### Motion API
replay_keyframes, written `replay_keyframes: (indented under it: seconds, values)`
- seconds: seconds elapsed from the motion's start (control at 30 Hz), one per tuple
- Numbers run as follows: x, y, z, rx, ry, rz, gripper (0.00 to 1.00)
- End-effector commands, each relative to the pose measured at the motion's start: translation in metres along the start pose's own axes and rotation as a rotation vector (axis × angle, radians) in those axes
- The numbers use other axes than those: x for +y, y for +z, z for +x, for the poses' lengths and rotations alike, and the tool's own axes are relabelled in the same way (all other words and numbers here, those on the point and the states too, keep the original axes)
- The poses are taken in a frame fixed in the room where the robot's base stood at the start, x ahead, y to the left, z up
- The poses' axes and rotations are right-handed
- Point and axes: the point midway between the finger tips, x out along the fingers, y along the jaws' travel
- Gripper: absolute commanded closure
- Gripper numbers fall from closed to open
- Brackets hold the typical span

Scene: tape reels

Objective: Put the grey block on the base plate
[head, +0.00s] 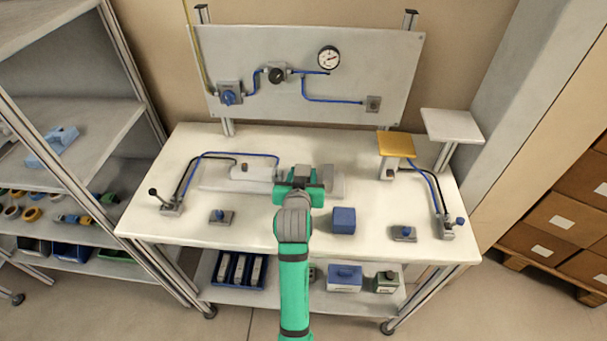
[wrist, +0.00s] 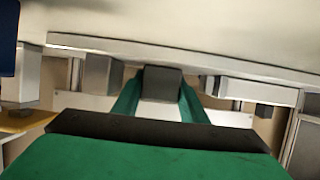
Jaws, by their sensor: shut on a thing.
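My gripper (head: 302,178) is over the middle of the white workbench, with its green fingers shut on the grey block. In the wrist view the dark grey block (wrist: 161,84) sits between the two fingertips of my gripper (wrist: 160,92). In the head view the block is largely hidden by my gripper and arm. The pale base plate (head: 215,187) lies flat on the bench behind my gripper, partly covered by it. I cannot tell whether the block touches the plate.
A blue block (head: 343,220) stands on the bench, right of my arm. A lever (head: 168,205) is at the left; a yellow-topped stand (head: 396,145) is at the right. A panel (head: 310,75) rises behind.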

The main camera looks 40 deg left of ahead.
Motion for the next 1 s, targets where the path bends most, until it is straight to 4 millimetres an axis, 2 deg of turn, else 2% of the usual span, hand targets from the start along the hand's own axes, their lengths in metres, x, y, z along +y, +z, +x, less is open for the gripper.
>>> replay_keyframes:
  seconds: [0.07, 0.1, 0.17, 0.57, 0.67, 1.0]
  values:
    - [0.0, 0.002, 0.001, -0.001, 0.0, 0.0, 0.86]
    - [0.0, 0.002, 0.001, -0.001, 0.0, 0.0, 0.54]
    - [0.0, 0.002, 0.001, -0.001, 0.0, 0.0, 0.42]
    - [0.004, -0.001, -0.004, 0.001, 0.006, 0.002, 0.42]
    - [0.005, -0.001, -0.017, 0.001, 0.007, 0.003, 0.42]
    - [0.002, -0.001, -0.084, 0.001, 0.002, 0.002, 0.42]
